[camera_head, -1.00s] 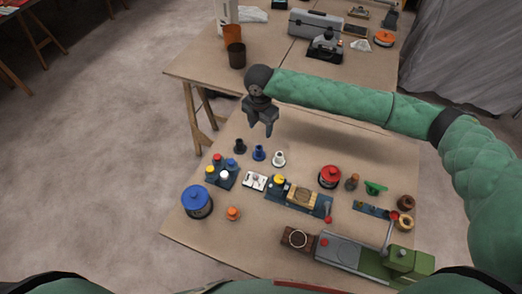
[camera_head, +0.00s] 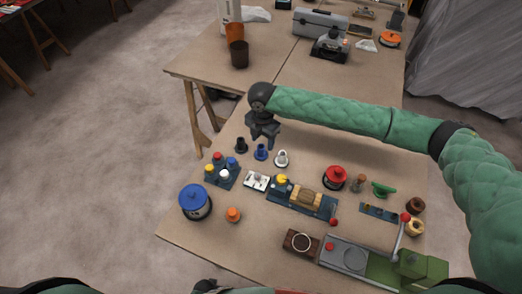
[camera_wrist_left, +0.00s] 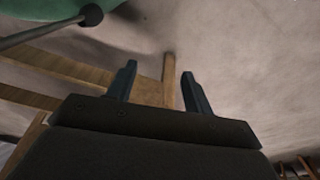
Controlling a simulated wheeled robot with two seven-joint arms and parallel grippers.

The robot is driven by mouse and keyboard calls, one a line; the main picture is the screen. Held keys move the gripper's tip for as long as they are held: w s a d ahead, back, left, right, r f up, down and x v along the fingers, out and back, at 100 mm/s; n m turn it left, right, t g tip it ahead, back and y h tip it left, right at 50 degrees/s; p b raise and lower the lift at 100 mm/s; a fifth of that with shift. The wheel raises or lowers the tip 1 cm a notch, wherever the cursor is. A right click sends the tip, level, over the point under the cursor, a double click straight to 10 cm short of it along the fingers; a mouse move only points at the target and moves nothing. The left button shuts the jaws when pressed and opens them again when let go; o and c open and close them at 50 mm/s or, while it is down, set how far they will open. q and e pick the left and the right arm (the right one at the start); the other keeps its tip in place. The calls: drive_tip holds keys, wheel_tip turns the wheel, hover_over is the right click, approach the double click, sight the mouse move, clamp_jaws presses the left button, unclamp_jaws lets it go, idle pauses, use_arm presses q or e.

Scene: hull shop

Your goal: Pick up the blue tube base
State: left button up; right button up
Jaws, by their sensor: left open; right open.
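The blue tube base (camera_head: 261,153) stands upright on the near table, in a short row between a black one (camera_head: 242,145) and a white one (camera_head: 281,158). My right gripper (camera_head: 262,142) points down with its fingers apart, just above or behind the blue tube base in the head view. I cannot tell the exact gap, and nothing shows between the fingers. My left gripper (camera_wrist_left: 158,72) is open and empty in the left wrist view, with table legs and floor beyond it.
In front stand a block with coloured knobs (camera_head: 221,172), a white plate (camera_head: 257,181) and a blue tray (camera_head: 303,197). A blue-lidded pot (camera_head: 195,202) and a red-lidded pot (camera_head: 335,178) flank them. A green and grey machine (camera_head: 380,265) is near the front.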

sight(261, 147)
drive_tip(key=f+p, duration=0.1)
drive_tip(key=f, duration=0.1)
drive_tip(key=f+p, duration=0.1)
drive_tip(key=shift+w+a+f+p, duration=0.25)
drive_tip(key=shift+w+f+p, duration=0.05)
drive_tip(key=shift+f+p, duration=0.1)
use_arm(q)
drive_tip(key=s+a+f, duration=0.2)
drive_tip(key=s+f, duration=0.1)
drive_tip(key=f, duration=0.1)
drive_tip(key=shift+s+a+f, duration=0.25)
drive_tip(key=shift+s+f, duration=0.05)
drive_tip(key=shift+s, duration=0.1)
use_arm(e)
drive_tip(key=shift+f, duration=0.7)
drive_tip(key=c, duration=1.1)
drive_tip(key=shift+r, duration=0.1)
